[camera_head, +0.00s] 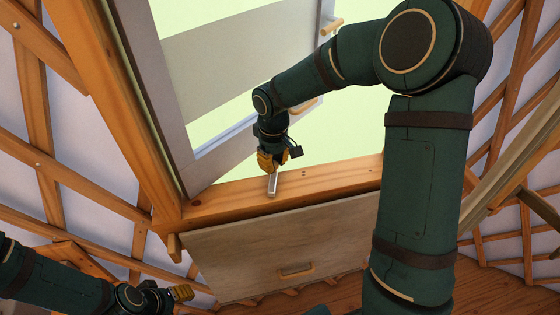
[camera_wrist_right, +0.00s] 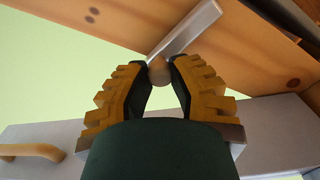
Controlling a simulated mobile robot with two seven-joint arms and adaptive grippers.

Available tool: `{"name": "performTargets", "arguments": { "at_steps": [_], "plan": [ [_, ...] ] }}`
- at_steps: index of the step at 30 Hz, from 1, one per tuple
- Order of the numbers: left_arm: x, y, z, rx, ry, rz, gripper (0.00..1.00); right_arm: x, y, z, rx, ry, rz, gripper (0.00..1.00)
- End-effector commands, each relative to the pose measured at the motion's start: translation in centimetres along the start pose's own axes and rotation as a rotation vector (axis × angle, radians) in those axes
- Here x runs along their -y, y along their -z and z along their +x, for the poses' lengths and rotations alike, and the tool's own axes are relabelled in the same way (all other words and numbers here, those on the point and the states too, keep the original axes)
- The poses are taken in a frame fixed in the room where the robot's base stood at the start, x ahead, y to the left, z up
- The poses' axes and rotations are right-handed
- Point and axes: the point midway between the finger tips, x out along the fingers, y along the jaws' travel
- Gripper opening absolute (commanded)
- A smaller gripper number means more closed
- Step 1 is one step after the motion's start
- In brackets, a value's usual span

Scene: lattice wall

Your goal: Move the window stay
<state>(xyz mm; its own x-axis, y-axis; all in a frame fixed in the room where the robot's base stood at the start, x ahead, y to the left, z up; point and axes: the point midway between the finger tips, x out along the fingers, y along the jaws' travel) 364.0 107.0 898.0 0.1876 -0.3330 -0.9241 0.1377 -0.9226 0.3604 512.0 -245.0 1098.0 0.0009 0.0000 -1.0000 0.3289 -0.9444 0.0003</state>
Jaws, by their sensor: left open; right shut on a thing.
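The window stay (camera_head: 272,184) is a short pale metal bar at the wooden sill (camera_head: 330,176). In the right wrist view the bar (camera_wrist_right: 188,30) runs from the wood down to a round knob (camera_wrist_right: 159,71) between my fingertips. My right gripper (camera_head: 270,168) is shut on the stay at that knob; its yellow fingers also show in the wrist view (camera_wrist_right: 160,80). My left gripper (camera_head: 183,293) is open and empty at the lower left, away from the stay.
A wooden panel (camera_head: 250,255) with a small handle (camera_head: 295,271) hangs below the sill. Wooden lattice (camera_head: 35,100) covers the walls on both sides. A wooden handle (camera_head: 332,25) sits on the sash. My right arm hides part of the opening and the sill's right end.

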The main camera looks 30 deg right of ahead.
Motion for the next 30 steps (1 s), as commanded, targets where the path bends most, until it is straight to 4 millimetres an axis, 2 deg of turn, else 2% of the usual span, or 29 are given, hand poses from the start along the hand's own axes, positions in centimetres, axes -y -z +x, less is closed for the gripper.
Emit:
{"name": "performTargets", "arguments": {
  "at_steps": [12, 30],
  "plan": [
    [-0.14, 0.05, -0.42, 0.0, -0.001, 0.0, 0.5, 1.03, 0.95, 0.04, 0.002, 0.001, -0.208, 0.0],
    [-0.15, 0.06, -0.47, 0.0, -0.001, 0.0, 0.5, 1.2, 1.06, 0.09, 0.002, 0.002, -0.241, 0.0]
  ]
}}
